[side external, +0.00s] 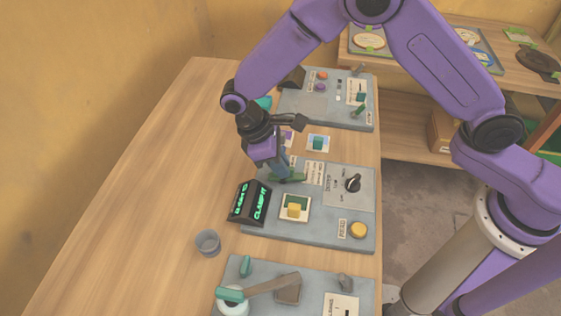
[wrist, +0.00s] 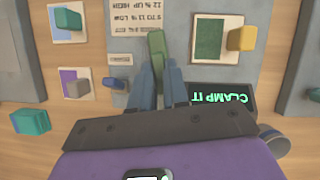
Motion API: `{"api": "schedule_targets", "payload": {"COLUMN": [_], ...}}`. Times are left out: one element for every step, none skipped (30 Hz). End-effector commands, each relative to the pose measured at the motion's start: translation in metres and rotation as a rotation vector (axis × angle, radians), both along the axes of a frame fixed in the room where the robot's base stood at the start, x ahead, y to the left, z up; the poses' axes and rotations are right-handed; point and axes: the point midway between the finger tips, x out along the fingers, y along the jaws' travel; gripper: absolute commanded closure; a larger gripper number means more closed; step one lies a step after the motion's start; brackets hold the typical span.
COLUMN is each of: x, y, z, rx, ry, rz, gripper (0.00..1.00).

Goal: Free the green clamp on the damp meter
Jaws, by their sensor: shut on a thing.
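The damp meter is a grey panel (side external: 275,226) in the middle of the table, with a black display (side external: 250,203) reading "CLAMP IT" in green; the display is upside down in the wrist view (wrist: 229,98). The green clamp (wrist: 156,45) is a narrow green bar beside the printed label; its end also shows in the side view (side external: 298,177). My gripper (wrist: 159,72) points down, its blue-grey fingers shut on the near end of the clamp. In the side view my gripper (side external: 284,174) hides part of the clamp. A yellow block (wrist: 241,38) sits at the edge of a dark green pad (wrist: 209,38).
The meter also carries a black dial (side external: 352,183) and a round yellow button (side external: 358,230). A grey cup (side external: 208,242) stands left of it. Other panels stand behind (side external: 300,106) and in front (side external: 310,288). Small blocks on cards lie nearby, including a teal one (side external: 318,143).

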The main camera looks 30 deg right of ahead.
Motion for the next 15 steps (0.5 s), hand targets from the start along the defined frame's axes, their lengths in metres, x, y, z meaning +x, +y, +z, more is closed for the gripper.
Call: {"api": "schedule_targets", "payload": {"x": [0.0013, 0.0013, 0.0013, 0.0011, 0.001, 0.001, 0.001, 0.001, 0.001, 0.0008, 0.0008, 0.0007, 0.0007, 0.0008, 0.0009], "y": [0.0016, 0.0016, 0.0017, 0.002, 0.0022, 0.0024, 0.0024, 0.0025, 0.0025, 0.0024, 0.0024, 0.0025, 0.0025, 0.0024, 0.0025], "z": [0.0015, 0.0015, 0.0015, 0.0015, 0.0016, 0.0017, 0.0017, 0.0017, 0.0017, 0.0018, 0.0018, 0.0018, 0.0018, 0.0018, 0.0017], "rx": [0.005, 0.006, 0.005, 0.006, 0.006, 0.007, 0.007, 0.007, 0.007, 0.007, 0.007, 0.007, 0.007, 0.007, 0.007], "ry": [-0.006, -0.006, -0.007, -0.007, -0.007, -0.007, -0.008, -0.008, -0.008, -0.007, -0.007, -0.008, -0.007, -0.008, -0.008], "rz": [0.033, 0.053, 0.077, 0.093, 0.108, 0.128, 0.141, 0.152, 0.165, 0.174, 0.183, 0.192, 0.198, 0.202, 0.208], "gripper": [1.0, 1.0, 1.0, 1.0, 1.0, 1.0, 1.0, 1.0, 1.0, 1.0, 1.0, 1.0, 1.0, 1.0, 1.0]}}
